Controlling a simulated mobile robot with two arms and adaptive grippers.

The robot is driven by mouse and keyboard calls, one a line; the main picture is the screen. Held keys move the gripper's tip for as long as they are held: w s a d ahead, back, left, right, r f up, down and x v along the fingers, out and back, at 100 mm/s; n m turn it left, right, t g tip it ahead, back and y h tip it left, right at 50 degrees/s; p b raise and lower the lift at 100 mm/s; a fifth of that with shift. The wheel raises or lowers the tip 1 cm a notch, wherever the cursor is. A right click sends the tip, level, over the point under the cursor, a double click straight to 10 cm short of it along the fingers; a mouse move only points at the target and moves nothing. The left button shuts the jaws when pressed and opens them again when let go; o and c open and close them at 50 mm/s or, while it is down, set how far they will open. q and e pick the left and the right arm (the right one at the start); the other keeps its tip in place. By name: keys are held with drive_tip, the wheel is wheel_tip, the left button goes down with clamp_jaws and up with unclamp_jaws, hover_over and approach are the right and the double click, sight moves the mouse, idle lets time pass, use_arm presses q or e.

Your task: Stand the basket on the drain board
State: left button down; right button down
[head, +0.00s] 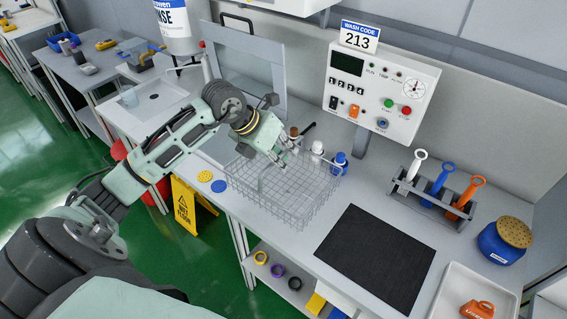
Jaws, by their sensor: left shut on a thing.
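The grey wire basket (300,208) is upright near the middle of the head view, at the bench's front edge. My left gripper (281,161) comes in from the left over the basket's back left part and is shut on it, by what looks like its handle or rim. I cannot tell whether the basket's bottom touches the bench. A flat black ribbed board (376,259), which looks like the drain board, lies on the bench to the right of the basket and is bare. My right gripper is not in view.
Small bottles (339,163) stand just behind the basket. A control box (378,97) reading 213 stands behind. A rack (433,198) of coloured-handled tools, a blue jar (503,243) and a white tray (452,284) lie right of the board. A yellow floor sign (188,205) stands below.

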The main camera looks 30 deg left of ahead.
use_arm(q)
wheel_tip(320, 180, down, 3)
drive_tip(key=shift+d+f+p, duration=0.1)
drive_tip(key=shift+p, duration=0.65)
drive_tip(key=shift+f, duration=0.4)
drive_tip(key=c, duration=1.9)
unclamp_jaws()
drive_tip(key=shift+o, duration=0.2)
